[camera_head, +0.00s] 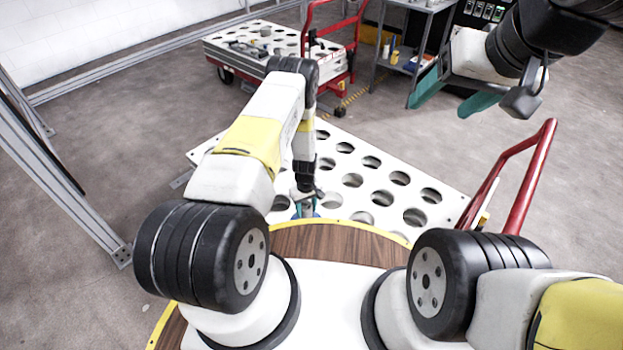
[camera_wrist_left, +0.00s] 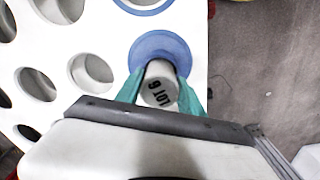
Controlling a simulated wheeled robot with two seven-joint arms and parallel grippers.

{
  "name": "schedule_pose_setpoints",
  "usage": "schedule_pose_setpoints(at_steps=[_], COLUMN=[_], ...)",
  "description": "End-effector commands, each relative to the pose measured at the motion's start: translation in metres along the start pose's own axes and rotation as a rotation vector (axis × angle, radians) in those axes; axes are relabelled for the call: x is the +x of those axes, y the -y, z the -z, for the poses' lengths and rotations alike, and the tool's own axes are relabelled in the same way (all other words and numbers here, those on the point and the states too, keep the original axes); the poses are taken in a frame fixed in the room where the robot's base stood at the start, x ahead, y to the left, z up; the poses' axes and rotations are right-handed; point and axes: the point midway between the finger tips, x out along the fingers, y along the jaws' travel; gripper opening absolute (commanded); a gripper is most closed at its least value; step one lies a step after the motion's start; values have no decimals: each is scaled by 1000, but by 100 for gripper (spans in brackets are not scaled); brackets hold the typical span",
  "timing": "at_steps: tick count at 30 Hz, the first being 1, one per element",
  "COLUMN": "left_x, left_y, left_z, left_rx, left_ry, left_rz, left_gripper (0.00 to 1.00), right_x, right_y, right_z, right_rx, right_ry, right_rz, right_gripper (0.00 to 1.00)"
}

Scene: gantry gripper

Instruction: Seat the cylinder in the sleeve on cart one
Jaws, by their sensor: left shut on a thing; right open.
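The cylinder (camera_wrist_left: 160,85) is grey with a black "LOT 6" label, seen in the left wrist view. My left gripper (camera_wrist_left: 164,97) is shut on it, with a teal finger on each side. A blue ring-shaped sleeve (camera_wrist_left: 148,46) sits around a hole just beyond the cylinder; the cylinder overlaps its opening, and I cannot tell how deep it is. In the head view my left gripper (camera_head: 304,205) is low over the near edge of the white perforated cart top (camera_head: 335,178), its hold mostly hidden. My right gripper (camera_head: 453,98) is open and empty, raised at upper right.
The near cart has a red handle (camera_head: 530,178) at right. A second cart (camera_head: 216,50) with small objects on top stands at the back. Another blue ring (camera_wrist_left: 143,5) is at the wrist view's top edge. Metal gantry posts (camera_head: 60,165) stand at left.

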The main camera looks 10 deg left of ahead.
Motion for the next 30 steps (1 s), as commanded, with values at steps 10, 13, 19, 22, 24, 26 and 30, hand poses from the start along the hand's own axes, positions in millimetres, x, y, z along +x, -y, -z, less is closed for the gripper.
schedule_pose_setpoints(at_steps=[10,13,19,22,24,26,30], left_x=[8,11,13,13,13,13,12], left_y=[0,0,0,0,0,0,0], left_z=[0,0,0,0,0,0,0], left_rx=[0,0,0,0,0,0,0], left_ry=[-1,-1,-1,-1,0,0,0], left_rz=[-1,-1,-1,0,0,0,0], left_gripper=[0,0,61,70,70,70,70], right_x=[0,0,0,0,0,0,0], right_y=[0,0,0,0,0,0,0], right_z=[0,0,0,0,0,0,0], right_rx=[0,0,0,0,0,0,0], right_ry=[0,0,0,0,0,0,0], right_rz=[0,0,0,0,0,0,0], right_gripper=[67,67,67,67,67,67,67])
